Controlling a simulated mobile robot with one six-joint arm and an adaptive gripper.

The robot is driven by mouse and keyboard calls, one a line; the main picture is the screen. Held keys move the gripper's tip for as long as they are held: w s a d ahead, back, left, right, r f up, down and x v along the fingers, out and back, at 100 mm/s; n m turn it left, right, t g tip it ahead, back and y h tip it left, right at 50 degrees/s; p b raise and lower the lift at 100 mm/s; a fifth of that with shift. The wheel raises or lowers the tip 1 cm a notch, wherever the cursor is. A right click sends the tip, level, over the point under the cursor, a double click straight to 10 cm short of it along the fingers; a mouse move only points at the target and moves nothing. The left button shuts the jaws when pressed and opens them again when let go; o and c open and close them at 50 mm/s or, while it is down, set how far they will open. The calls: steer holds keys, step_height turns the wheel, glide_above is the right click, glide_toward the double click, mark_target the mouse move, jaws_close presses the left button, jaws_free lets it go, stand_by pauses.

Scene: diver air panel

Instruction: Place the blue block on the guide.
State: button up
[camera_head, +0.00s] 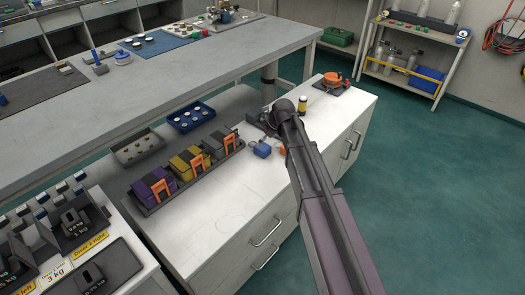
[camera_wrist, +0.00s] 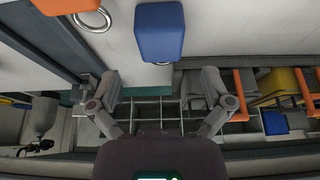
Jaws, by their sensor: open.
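The blue block (camera_head: 262,150) is on the white cabinet top, to the right of a dark tray. It also shows in the wrist view as a blue box shape (camera_wrist: 160,32), ahead of my fingers and near the top edge. My gripper (camera_wrist: 160,92) is open, with its two fingers spread wide and nothing between them. In the head view my arm largely hides the gripper near the block. The fingers appear apart from the block. I cannot tell for certain which thing is the guide.
The dark tray (camera_head: 151,207) holds purple, yellow and grey blocks with orange brackets. An orange piece with a ring (camera_wrist: 65,5) is beside the blue block. A small yellow-and-black cylinder (camera_head: 303,105) stands behind. The cabinet's front top (camera_head: 225,215) is clear.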

steer(key=shift+f, duration=0.1)
steer(key=shift+b+x, duration=2.4)
steer(key=shift+x, duration=0.15)
steer(key=shift+a, duration=0.1)
steer(key=c, duration=1.3)
